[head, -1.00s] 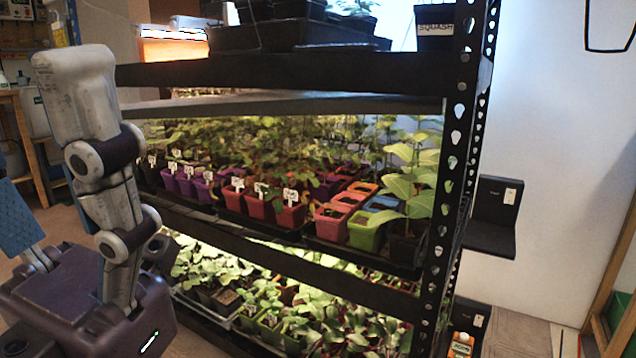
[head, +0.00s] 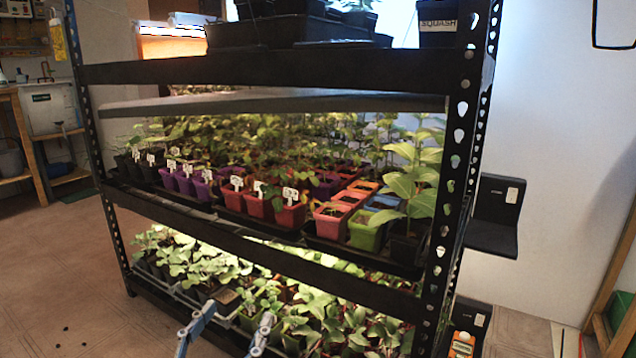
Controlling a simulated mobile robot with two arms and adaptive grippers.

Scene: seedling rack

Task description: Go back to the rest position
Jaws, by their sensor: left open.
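My left gripper (head: 228,328) shows only as two grey-blue fingers at the bottom edge of the head view. The fingers are apart with nothing between them. They stand in front of the rack's lower shelf, and the rest of that arm is out of the picture. I cannot tell whether they touch any plant. My right gripper is not in view. The black metal seedling rack (head: 270,68) fills the middle, with labelled purple, red and green pots on its middle shelf and leafy seedlings (head: 190,262) on its lower shelf.
A larger leafy plant in a black pot (head: 404,247) stands at the middle shelf's right end. An orange-capped carton (head: 461,344) stands low at the right. A wooden bench (head: 25,140) stands at the far left.

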